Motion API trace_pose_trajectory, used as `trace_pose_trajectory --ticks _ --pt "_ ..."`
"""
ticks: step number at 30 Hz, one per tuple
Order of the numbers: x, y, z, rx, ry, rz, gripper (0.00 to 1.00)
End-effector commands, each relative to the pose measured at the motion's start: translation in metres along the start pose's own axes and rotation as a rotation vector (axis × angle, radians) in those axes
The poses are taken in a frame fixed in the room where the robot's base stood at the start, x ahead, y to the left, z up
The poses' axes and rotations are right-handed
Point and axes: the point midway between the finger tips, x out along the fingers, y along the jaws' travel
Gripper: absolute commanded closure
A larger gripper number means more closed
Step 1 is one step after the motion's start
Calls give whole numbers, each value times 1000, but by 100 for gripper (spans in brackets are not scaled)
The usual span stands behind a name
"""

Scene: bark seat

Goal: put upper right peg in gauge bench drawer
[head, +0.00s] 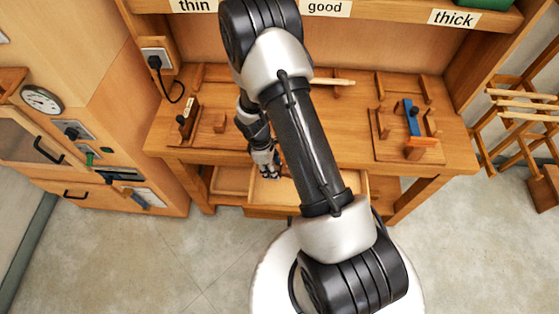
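The wooden workbench (178,134) stands ahead of me, with a drawer (280,199) pulled out below its front edge. My gripper (267,174) points down over the left part of this drawer. Its fingers are small and dark here, so I cannot tell whether they are open or shut or hold anything. A thin pale wooden rod (334,82), possibly a peg, lies at the back of the bench top, its left part hidden behind my arm. I cannot tell which piece is the upper right peg. My arm hides much of the bench middle and part of the drawer.
A blue and orange tool (412,118) sits in a wooden fixture on the right. A shelf (380,13) with labels "thin", "good" and "thick" runs above. A cabinet (120,120) stands left, a wooden rack (520,120) right. The floor in front is clear.

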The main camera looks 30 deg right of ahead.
Motion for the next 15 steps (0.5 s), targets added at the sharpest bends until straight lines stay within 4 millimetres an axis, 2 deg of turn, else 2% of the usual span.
trace_pose_trajectory --ticks 3,6,15 --pt "6 7 3 -161 59 25 96" --pt "9 10 3 -239 86 35 96" --pt "13 13 3 -315 111 42 96"
